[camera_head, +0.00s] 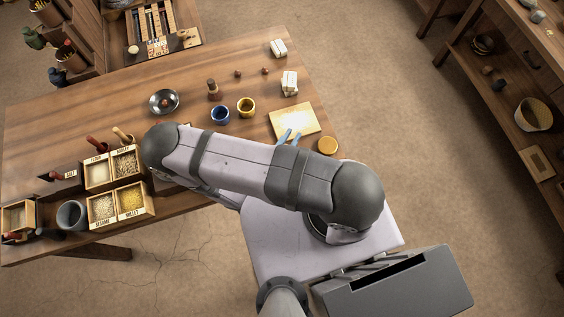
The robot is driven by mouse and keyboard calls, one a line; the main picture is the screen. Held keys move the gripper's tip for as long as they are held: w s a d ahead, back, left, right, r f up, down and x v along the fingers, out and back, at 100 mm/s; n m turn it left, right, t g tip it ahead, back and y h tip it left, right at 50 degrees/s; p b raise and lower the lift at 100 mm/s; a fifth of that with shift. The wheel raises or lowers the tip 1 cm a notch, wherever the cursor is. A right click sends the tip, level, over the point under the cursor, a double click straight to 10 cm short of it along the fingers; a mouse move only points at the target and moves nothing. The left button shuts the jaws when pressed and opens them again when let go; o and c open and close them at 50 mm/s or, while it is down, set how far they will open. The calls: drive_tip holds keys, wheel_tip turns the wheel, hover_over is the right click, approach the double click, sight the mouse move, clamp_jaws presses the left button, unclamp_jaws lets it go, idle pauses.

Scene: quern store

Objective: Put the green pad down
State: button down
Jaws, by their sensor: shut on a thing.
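My gripper (289,137) shows only as two light blue fingertips past the edge of my arm, over the near edge of a pale cream board. The rest of it is hidden under my arm. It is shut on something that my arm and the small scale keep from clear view. No green pad can be made out anywhere else on the table. The pale board (294,116) lies flat near the right end of the wooden table (120,105).
Grain boxes (130,201) and a grey mortar (71,214) stand at left. The table's upper middle has bare room.

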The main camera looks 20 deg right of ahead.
sight(287, 147)
drive_tip(key=shift+s+a+f+b, duration=0.15)
drive_tip(key=shift+a+f+b, duration=0.4)
drive_tip(key=shift+a, duration=0.1)
drive_tip(key=shift+f, duration=0.1)
drive_tip(key=shift+f+b, duration=1.15)
drive_tip(key=shift+f, duration=0.25)
drive_tip(key=shift+f, duration=0.15)
drive_tip(key=c, duration=1.7)
unclamp_jaws()
drive_tip(key=shift+o, duration=0.2)
